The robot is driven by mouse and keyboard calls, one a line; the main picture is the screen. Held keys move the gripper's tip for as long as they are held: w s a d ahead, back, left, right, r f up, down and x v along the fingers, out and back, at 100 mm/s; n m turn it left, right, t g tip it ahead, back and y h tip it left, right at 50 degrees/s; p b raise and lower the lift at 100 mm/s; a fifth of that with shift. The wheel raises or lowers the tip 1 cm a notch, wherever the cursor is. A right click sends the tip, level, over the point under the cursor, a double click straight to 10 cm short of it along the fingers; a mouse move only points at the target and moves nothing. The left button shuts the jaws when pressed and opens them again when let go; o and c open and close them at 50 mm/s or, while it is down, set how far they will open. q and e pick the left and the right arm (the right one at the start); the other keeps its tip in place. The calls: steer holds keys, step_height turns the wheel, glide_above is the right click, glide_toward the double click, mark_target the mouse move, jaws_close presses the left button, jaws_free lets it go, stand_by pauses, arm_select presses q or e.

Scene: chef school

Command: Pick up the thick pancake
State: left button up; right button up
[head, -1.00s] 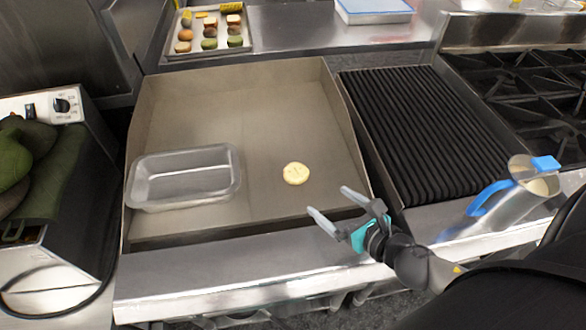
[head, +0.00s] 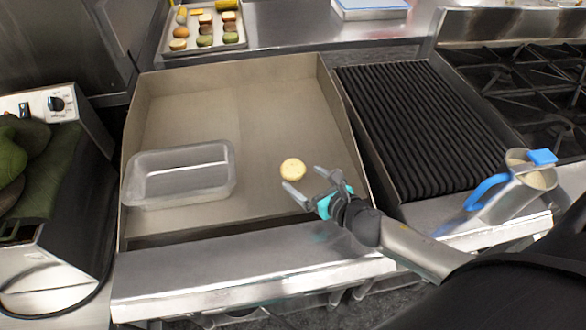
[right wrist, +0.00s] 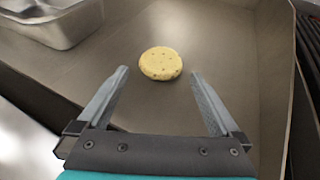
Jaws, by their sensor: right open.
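The thick pancake (head: 293,169) is a small, round, pale yellow cake lying flat on the griddle, right of its middle. In the right wrist view the pancake (right wrist: 160,63) shows small dark specks and lies just beyond and between the two fingertips. My right gripper (head: 306,183) is open and empty, over the griddle's front right part, on the near side of the pancake. It also shows in the right wrist view (right wrist: 158,74), its fingers spread wider than the pancake. I see no contact between them. My left gripper is not in view.
The griddle (head: 240,105) has raised side walls. A clear or metal pan (head: 180,190) sits at its left. A ribbed grill (head: 420,125) and a pitcher with a blue handle (head: 510,195) are to the right. A tray of food (head: 236,45) stands behind.

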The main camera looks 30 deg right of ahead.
mark_target(296, 171)
steer(key=shift+x, duration=2.15)
steer(key=shift+r, duration=0.1)
steer(key=c, duration=1.1)
steer(key=shift+r, duration=0.15)
step_height(296, 171, up, 20)
steer(key=p, duration=0.7)
